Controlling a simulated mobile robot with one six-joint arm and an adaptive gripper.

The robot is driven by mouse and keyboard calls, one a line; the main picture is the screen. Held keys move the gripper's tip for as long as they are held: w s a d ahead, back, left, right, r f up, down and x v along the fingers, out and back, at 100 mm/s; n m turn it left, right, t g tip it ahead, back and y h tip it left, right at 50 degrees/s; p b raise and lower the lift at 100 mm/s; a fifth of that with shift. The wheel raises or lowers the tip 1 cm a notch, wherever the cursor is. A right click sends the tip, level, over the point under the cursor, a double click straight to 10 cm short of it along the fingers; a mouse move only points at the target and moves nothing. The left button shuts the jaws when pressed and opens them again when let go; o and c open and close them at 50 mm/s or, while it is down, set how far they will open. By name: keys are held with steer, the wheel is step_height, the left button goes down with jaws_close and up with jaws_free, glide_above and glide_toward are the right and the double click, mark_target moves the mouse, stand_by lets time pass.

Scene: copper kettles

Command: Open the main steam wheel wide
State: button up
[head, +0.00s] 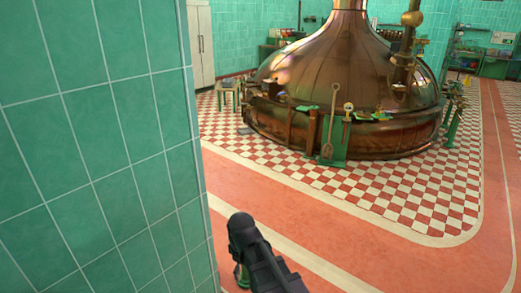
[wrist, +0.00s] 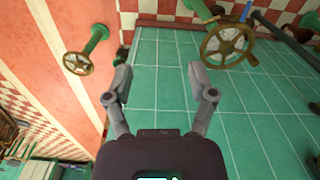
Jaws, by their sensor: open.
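Two hand wheels show in the wrist view, and no label tells which is the main steam wheel. The larger spoked brass wheel (wrist: 228,45) is at the upper right, in front of green tiles. A smaller brass wheel (wrist: 78,63) on a green stem is at the upper left, over the red floor. My gripper (wrist: 159,78) is open and empty, its two fingers spread over the tiled wall between the wheels. It touches neither wheel in this view. In the head view, neither wheel can be made out clearly; my dark arm shows at the bottom.
A green tiled wall (head: 100,140) fills the left of the head view, close to my arm. A big copper kettle (head: 345,75) stands beyond on a checkered floor. The red floor (head: 400,265) at the lower right is clear.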

steer(key=s+d+f+m+b, duration=0.1)
steer(key=d+m, duration=0.4)
steer(key=d, duration=0.6)
steer(key=s+d+f+m+b, duration=0.1)
steer(key=d+m, duration=0.5)
steer(key=d, duration=0.5)
steer(key=shift+d+f+m, duration=0.2)
steer(key=shift+f+m, duration=0.05)
steer(key=shift+m, duration=0.05)
steer(key=shift+c, duration=1)
